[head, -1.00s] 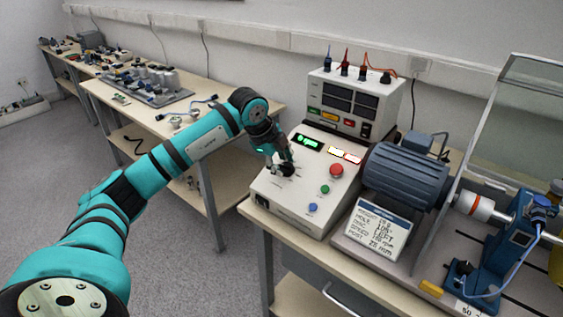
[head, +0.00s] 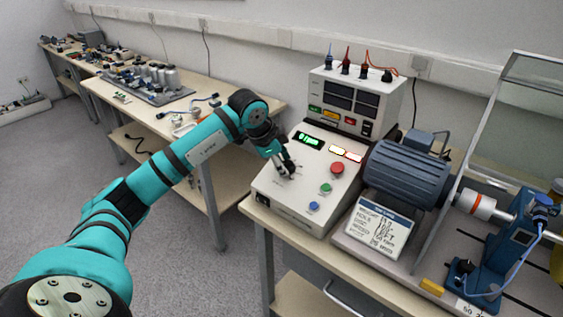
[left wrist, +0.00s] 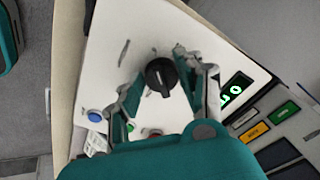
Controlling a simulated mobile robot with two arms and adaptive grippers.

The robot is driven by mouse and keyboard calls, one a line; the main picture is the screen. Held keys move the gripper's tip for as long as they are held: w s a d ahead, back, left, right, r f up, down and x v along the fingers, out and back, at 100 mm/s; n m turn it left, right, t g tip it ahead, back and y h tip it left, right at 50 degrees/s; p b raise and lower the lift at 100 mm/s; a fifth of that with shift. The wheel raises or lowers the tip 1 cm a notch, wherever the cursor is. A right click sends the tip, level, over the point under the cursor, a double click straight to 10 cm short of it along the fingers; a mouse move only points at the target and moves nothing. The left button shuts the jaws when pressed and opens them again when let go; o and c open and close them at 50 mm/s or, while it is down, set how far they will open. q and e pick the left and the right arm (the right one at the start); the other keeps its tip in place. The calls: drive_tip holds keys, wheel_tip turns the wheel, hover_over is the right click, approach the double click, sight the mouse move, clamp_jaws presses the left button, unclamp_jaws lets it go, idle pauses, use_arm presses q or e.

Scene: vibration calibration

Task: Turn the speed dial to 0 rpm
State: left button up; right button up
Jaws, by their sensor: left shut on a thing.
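The speed dial (left wrist: 161,76) is a black round knob with a pale pointer line, on the white sloped panel of the control box (head: 268,190). My left gripper (head: 287,171) reaches down to it, and in the left wrist view its fingers (left wrist: 158,84) stand either side of the knob, shut on it. In the head view the gripper mostly hides the dial. The green display (head: 308,140) above appears to read 0 rpm; part of it, with a 0, shows in the left wrist view (left wrist: 236,89). My right gripper is not in view.
Red (head: 337,168), green (head: 325,188) and blue (head: 313,207) buttons sit right of the dial. A meter unit (head: 355,103) stands behind. A blue motor (head: 405,172) and a card (head: 378,230) are to the right. Another bench (head: 240,95) stands at left.

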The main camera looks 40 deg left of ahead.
use_arm(q)
drive_tip(key=shift+r, duration=0.1)
idle(0.3)
drive_tip(key=o, duration=1.1)
drive_tip(key=shift+a, duration=0.1)
drive_tip(key=v, duration=1.2)
drive_tip(key=shift+s, duration=0.1)
